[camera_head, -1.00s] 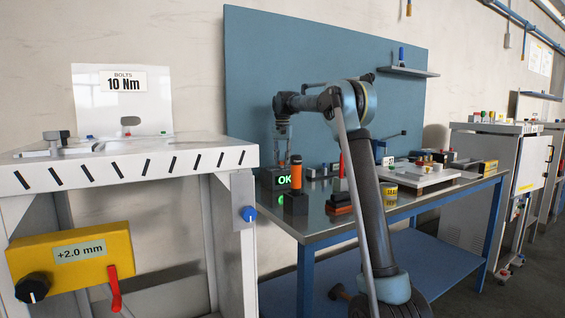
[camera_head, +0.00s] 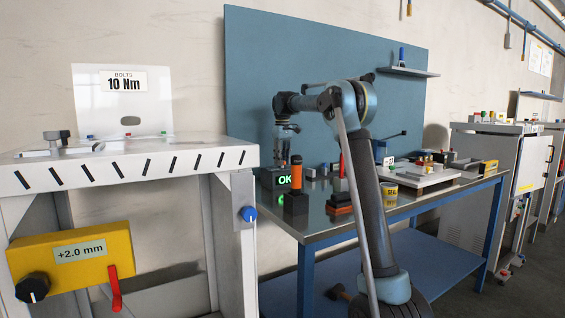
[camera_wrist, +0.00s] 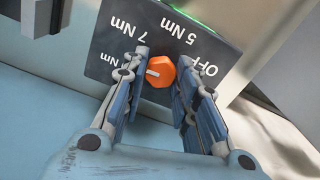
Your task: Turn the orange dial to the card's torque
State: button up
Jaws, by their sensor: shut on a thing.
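The white card (camera_head: 124,84) reads "BOLTS 10 Nm" in the head view. The orange dial (camera_wrist: 163,72) sits on a dark panel (camera_wrist: 120,38) in the wrist view. My gripper (camera_wrist: 160,75) is shut on the dial, one finger on each side. The panel's labels appear upside down: OFF, 5 Nm, 7 Nm and one more ending in Nm, its number partly hidden by the left finger. The dial's pale mark points left in the picture, towards that partly hidden label. In the head view my gripper (camera_head: 283,152) is above the box with the green OK display (camera_head: 285,180).
A tray (camera_head: 415,175) with small parts lies farther right on the bench. A yellow box (camera_head: 70,258) reading "+2.0 mm" hangs on the white stand at left.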

jog(key=n, duration=0.6)
jog(key=shift+d, duration=0.1)
jog(key=shift+n, duration=0.3)
dwell(0.3)
jog(key=o, duration=1)
jog(key=shift+w, duration=0.1)
jog(key=shift+o, duration=0.2)
notch_tip(320, 180, up, 12)
jog(key=shift+f, duration=0.1)
